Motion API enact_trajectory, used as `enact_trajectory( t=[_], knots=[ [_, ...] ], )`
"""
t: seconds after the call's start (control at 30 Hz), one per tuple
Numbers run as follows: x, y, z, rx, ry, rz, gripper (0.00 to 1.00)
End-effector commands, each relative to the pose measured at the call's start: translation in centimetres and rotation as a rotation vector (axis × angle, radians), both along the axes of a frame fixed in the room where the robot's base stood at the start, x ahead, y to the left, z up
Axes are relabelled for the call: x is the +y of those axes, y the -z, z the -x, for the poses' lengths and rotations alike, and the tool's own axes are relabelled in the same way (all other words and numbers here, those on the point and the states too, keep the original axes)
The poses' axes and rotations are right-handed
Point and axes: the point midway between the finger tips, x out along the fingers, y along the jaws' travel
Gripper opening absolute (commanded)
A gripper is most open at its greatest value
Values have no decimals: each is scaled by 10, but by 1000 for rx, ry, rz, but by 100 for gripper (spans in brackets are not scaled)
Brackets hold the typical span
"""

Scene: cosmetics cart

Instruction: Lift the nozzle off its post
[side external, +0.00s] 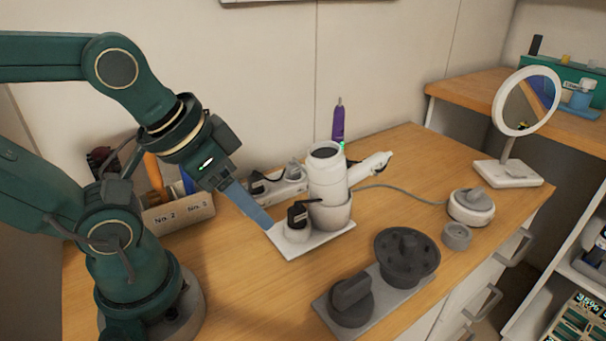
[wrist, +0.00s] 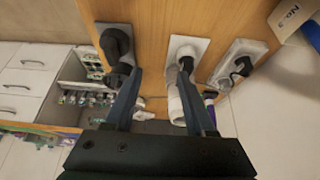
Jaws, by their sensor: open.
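A dark grey nozzle with a flat raised top (side external: 351,293) stands at the front of a grey plate (side external: 380,306). It also shows at the upper left of the wrist view (wrist: 114,42). Its post is hidden beneath it. A round dark grey diffuser (side external: 407,254) is at the plate's other end; in the wrist view my left-hand finger partly covers it. My gripper (side external: 267,222) is open and empty, pointing down over the table, left of the nozzle in the side view. Its two blue fingers are wide apart in the wrist view (wrist: 158,70).
A white hair dryer (side external: 327,175) stands in a holder beside a black plug (side external: 297,214) on a white plate (side external: 288,250), close to my fingers. A power strip (side external: 278,187) and a bin (side external: 180,213) lie behind. Bare wood lies left of the nozzle.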

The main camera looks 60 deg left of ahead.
Motion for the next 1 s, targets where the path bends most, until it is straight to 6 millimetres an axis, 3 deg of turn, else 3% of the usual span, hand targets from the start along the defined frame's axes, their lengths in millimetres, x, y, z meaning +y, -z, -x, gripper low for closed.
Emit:
enact_trajectory(
  t=[0.33, 0.4, 0.73, 1.0],
  knots=[
    [0, 0, 0, 1, 0, -1, 55],
    [0, 0, 0, 1, 0, -1, 65],
    [0, 0, 1, 5, -22, 10, 65],
    [-9, -27, -31, 39, -108, 78, 65]
  ],
)
